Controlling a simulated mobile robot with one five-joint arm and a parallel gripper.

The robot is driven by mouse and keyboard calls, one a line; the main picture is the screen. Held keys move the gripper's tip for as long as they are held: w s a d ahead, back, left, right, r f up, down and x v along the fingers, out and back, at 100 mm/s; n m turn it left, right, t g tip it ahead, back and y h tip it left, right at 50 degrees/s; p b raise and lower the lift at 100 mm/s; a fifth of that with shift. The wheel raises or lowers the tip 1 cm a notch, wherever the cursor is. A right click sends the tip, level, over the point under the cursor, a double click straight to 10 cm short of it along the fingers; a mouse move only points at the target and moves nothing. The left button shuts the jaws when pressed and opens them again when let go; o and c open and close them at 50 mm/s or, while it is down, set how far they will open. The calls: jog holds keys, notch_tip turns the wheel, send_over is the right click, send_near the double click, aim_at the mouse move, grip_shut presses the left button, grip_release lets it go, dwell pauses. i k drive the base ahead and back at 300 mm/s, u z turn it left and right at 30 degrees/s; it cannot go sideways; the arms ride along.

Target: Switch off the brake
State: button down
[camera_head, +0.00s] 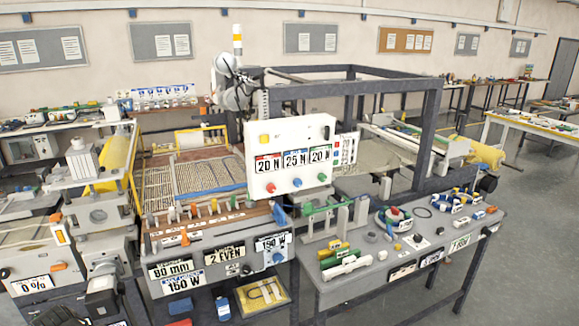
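No control that I can make out is clearly labelled as a brake, and small print is unreadable at this size. A white control panel (265,145) stands in the middle, with displays reading about 20 N, 25 N and 20 N. A red knob (271,187), a blue knob (297,182) and a green knob (322,177) sit below the displays. A black switch (326,132) and a yellow button (264,140) sit above them. I cannot tell any switch's position. I cannot make out my gripper; a dark shape cut off at the bottom left is unclear.
A grey bench (345,291) with tools and coils stands at the right front. The machine front (215,262) carries labels reading 80 mm, 2 EVEN and 150 W. A dark frame (432,135) rises behind. Open floor (530,255) lies at the right.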

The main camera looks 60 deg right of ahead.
aim_at(327, 131)
jog(key=z, duration=1.9)
